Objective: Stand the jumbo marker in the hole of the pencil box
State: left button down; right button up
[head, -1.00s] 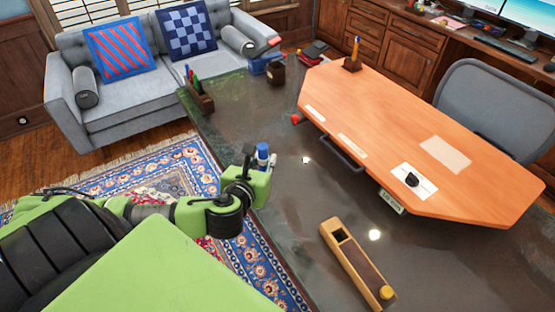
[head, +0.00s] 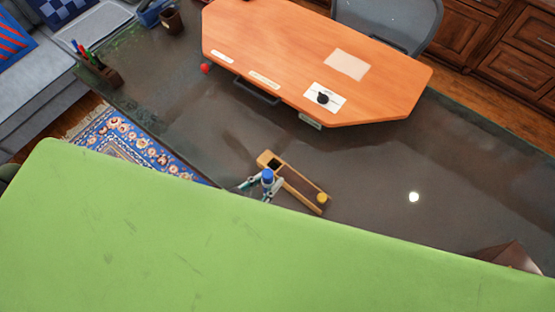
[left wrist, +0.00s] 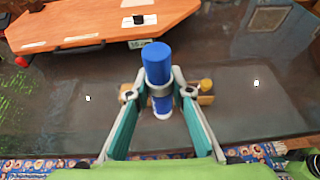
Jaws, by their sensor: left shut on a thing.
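The jumbo marker (head: 267,174) is blue with a white lower part and stands roughly upright, blue end up. My left gripper (head: 266,183) is shut on it; in the left wrist view both fingers clasp the marker (left wrist: 157,62) around its middle. The pencil box (head: 300,187) is a long wooden box on the dark table, with a dark square hole (head: 275,163) at its upper left end and a yellow knob at the other. In the head view the marker overlaps the box's near side, below the hole. In the left wrist view the fingers hide most of the box (left wrist: 207,99). My right gripper is out of view.
An orange-topped desk board (head: 300,60) lies beyond the box on the dark table (head: 400,170). A red ball (head: 205,69) is by its left corner. A pen holder (head: 100,68) and a brown cup (head: 171,20) stand at far left. The table right of the box is clear.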

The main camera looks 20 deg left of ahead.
pick_arm(q)
jog(key=shift+s+d+r, duration=0.1)
jog(key=shift+s+d, duration=0.2)
jog(key=shift+d, duration=0.15)
jog(key=shift+w+f+m+h, duration=0.2)
jog(key=shift+w+m+h, duration=0.1)
jog(key=w+a+f+b, duration=0.1)
jog(key=w+f+b, duration=0.2)
jog(key=w+f, duration=0.1)
jog(key=w+a+f+b, duration=0.1)
jog(key=w+f+b, duration=0.3)
jog(key=w+a+f+b, duration=0.1)
jog(key=w+f+b, duration=0.2)
jog(key=w+f, duration=0.1)
jog(key=shift+w+a+f+b, duration=0.15)
jog(key=shift+w+f+b, duration=0.25)
jog(key=shift+f, duration=0.1)
jog(key=shift+r, duration=0.15)
jog(key=shift+s, duration=0.1)
